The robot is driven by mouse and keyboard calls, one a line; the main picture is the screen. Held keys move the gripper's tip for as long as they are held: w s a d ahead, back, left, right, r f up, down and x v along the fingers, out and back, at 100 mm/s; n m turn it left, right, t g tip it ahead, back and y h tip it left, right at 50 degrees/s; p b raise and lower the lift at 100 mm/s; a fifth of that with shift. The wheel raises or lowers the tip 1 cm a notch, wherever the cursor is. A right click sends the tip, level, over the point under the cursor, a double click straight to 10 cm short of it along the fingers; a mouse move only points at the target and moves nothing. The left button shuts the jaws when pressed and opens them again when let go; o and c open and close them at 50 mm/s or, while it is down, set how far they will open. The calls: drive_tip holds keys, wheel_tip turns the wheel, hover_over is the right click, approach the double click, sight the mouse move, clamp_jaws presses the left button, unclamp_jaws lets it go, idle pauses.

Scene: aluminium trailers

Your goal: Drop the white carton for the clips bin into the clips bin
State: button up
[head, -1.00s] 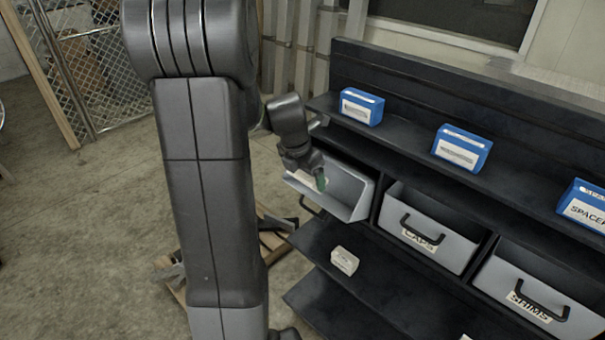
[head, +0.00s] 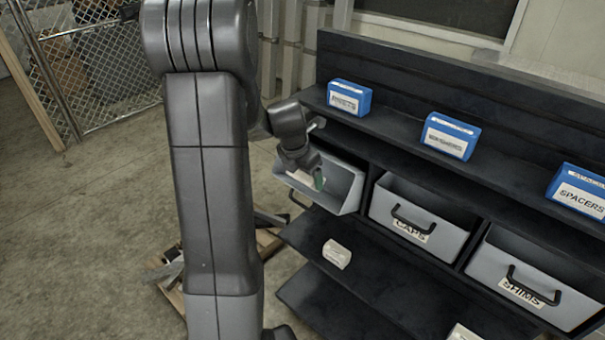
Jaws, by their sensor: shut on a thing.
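My gripper (head: 316,177) is small in the head view, at the open mouth of the left grey bin (head: 346,192). It is shut on a pale thing that looks like the white carton (head: 302,177), mostly hidden by the jaws and wrist. A green patch shows at the fingers. The left bin stands out from the rack, tilted forward, with its dark handle low at the front; I cannot read its label. Whether the carton touches the bin is too small to tell.
Bins labelled CAPS (head: 418,220) and SHIMS (head: 530,280) stand to the right. Blue boxes, one marked SPACERS (head: 578,193), line the shelf above. Pale cartons lie on the lower shelf, one below the left bin (head: 337,254), another at the bottom edge (head: 464,333).

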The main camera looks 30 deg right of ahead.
drive_tip(key=o, duration=0.9)
drive_tip(key=shift+o, duration=0.2)
drive_tip(key=b+v, duration=0.1)
drive_tip(key=v, duration=1.2)
drive_tip(key=shift+r, duration=0.4)
drive_tip(key=shift+a+f, duration=0.1)
